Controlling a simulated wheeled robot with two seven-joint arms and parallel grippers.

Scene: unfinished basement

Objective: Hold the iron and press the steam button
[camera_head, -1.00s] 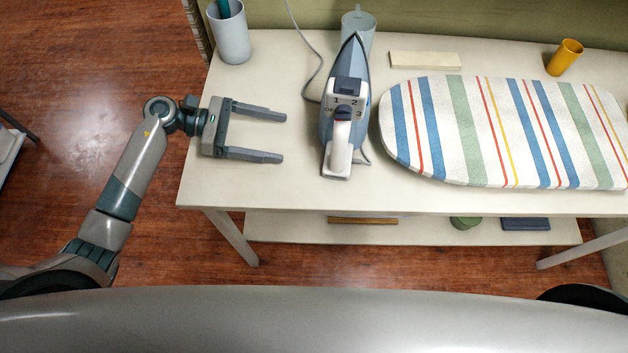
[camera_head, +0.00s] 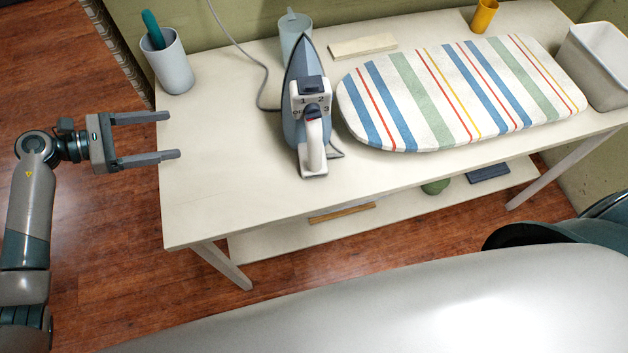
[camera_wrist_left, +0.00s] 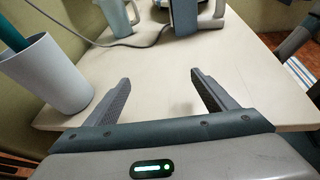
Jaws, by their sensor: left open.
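The iron (camera_head: 293,127), blue-grey with a white handle, stands on the table (camera_head: 225,205) left of the ironing board, its pointed tip toward the back. A dark blue part (camera_head: 312,84) and a dial marked with numbers sit on its top; I cannot tell which is the steam button. The iron's lower part also shows at the top of the left wrist view (camera_wrist_left: 184,16). My left gripper (camera_head: 174,135) is open and empty, fingers pointing right toward the iron, at the table's left edge. It shows open in the left wrist view (camera_wrist_left: 160,78). My right gripper is out of view.
A striped ironing board (camera_head: 455,90) lies right of the iron. A grey-blue cup (camera_head: 174,70) with a teal item stands at the back left. A pale blue pitcher (camera_head: 295,38) and grey cord (camera_head: 262,85) are behind the iron. A white bin (camera_head: 600,65) stands far right.

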